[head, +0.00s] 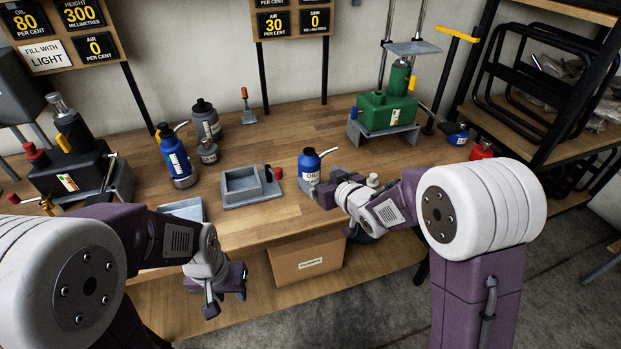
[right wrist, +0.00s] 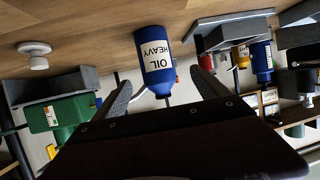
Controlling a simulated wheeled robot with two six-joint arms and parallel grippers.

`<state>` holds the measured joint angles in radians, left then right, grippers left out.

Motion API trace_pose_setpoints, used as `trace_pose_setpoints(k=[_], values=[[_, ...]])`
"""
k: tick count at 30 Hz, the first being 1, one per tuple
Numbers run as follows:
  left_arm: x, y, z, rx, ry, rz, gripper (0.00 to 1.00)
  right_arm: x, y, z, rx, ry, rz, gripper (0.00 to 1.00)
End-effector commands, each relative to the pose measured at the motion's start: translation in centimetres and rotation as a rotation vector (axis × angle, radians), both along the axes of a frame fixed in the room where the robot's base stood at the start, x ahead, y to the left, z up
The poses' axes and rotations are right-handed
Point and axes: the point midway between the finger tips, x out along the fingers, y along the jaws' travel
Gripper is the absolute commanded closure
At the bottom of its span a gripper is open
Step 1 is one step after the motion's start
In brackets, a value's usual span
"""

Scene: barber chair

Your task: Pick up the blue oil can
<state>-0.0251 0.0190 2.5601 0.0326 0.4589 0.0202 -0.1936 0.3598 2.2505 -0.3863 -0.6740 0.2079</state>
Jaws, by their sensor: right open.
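The blue oil can (head: 310,168) stands upright on the wooden bench, with a pale label reading OIL and a thin spout. In the right wrist view the blue oil can (right wrist: 155,62) appears upside down, its label reading OIL HEAVY. My right gripper (head: 314,188) is open close in front of it and partly hides its lower part. In the right wrist view the fingers of my right gripper (right wrist: 163,90) are spread, with the can between and just beyond them; no grip shows. My left gripper (head: 226,293) hangs low in front of the bench edge, open and empty.
A grey tray (head: 248,190) sits left of the can. A taller blue bottle (head: 175,158) and dark grey containers (head: 205,122) stand further left. A green machine (head: 385,110) is at the back right. A small white knob (right wrist: 33,55) is beside the can. A cardboard box (head: 306,260) sits below.

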Motion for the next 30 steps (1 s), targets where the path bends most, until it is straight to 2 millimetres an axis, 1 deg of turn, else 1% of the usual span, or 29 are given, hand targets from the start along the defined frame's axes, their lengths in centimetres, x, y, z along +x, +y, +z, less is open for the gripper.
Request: trace_pose_setpoints(k=[2,7,14,18,21,24,29,30], values=[[0.0,0.0,0.2,0.0,0.0,0.0,0.64,0.4,0.2,0.0,0.001,-0.001,0.001,0.16],[0.0,0.0,0.3,0.0,0.0,0.0,0.64,2.6,1.1,-1.0,0.0,0.001,-0.001,0.16],[0.0,0.0,0.3,0.0,0.0,0.0,0.64,3.7,1.5,-1.6,-0.001,0.003,-0.004,0.16],[0.0,0.0,0.7,0.0,0.0,0.0,0.64,6.1,2.0,-2.5,-0.001,0.002,-0.003,0.16],[0.0,0.0,0.6,0.0,0.0,0.0,0.64,7.3,2.6,-3.2,-0.001,0.003,-0.002,0.16],[0.0,0.0,0.7,0.0,0.0,0.0,0.64,7.9,2.9,-3.4,-0.001,0.002,-0.002,0.16],[0.0,0.0,0.6,0.0,0.0,0.0,0.64,7.9,2.9,-3.4,0.0,0.002,-0.004,0.16],[0.0,0.0,0.6,0.0,0.0,0.0,0.64,7.9,2.9,-3.4,0.0,0.002,-0.004,0.19]])
